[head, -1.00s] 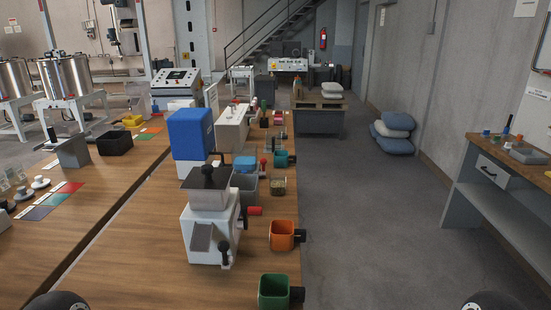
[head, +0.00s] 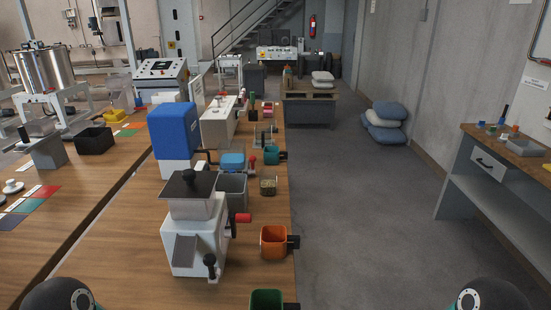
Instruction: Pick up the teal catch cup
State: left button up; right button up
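The teal catch cup (head: 271,155) stands on the right edge of the long wooden bench (head: 130,268), with its dark handle pointing right over the edge. It is beyond an orange cup (head: 273,241) and a green cup (head: 266,300), which stand along the same edge. A small red-topped lever is close to its left side. Dark rounded parts of my own arms show at the bottom left and bottom right corners. Neither gripper's fingers are in view.
A white grinder (head: 194,230) and a blue-topped machine (head: 175,135) stand on the bench left of the cups. A grey bin (head: 232,188) is near the teal cup. The floor (head: 365,220) right of the bench is clear, up to a grey side table (head: 480,160).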

aim_at(271, 156)
jog(key=z, duration=0.2)
jog(key=k, duration=0.5)
jog(key=z, duration=0.85)
jog(key=i, duration=5.55)
